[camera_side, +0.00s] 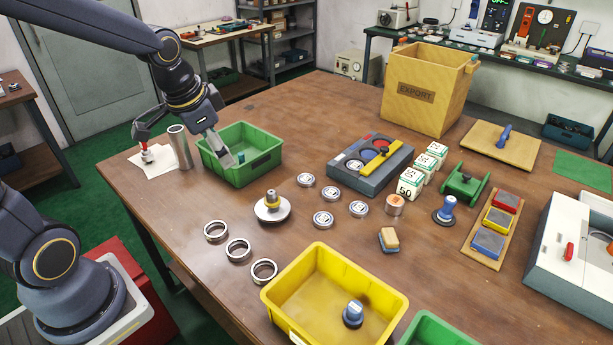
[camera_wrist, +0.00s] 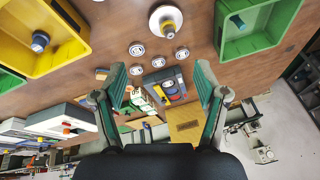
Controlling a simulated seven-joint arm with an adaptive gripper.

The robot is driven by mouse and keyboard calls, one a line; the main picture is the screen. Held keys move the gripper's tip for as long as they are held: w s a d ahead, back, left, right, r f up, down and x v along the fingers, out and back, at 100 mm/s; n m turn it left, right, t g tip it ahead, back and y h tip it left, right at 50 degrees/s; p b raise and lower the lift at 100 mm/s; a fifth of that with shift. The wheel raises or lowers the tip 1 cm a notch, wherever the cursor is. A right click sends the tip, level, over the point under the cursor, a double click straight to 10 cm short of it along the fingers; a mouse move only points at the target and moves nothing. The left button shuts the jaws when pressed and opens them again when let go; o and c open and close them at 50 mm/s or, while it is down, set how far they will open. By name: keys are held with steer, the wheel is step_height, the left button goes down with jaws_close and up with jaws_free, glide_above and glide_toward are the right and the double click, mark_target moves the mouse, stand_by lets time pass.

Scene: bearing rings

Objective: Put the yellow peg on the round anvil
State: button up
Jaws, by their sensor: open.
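The round anvil (camera_side: 270,212) is a pale metal disc near the middle left of the table.
A steel cylinder (camera_side: 180,147) and green bin (camera_side: 233,174) are close to my gripper. Three metal rings (camera_side: 238,250) lie in front of the anvil; several white-labelled discs (camera_side: 323,220) lie right of it. The yellow bin (camera_side: 388,314) holds a blue peg (camera_side: 353,314).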

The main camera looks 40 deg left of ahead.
steer(key=s+d+r+n+t+h, duration=0.1)
steer(key=s+d+r+n, duration=0.2)
steer(key=s, duration=0.8)
step_height(320, 180, up, 2)
steer(key=shift+s+d+r+t, duration=0.2)
steer(key=shift+d+t, duration=0.1)
steer(key=shift+t, duration=0.1)
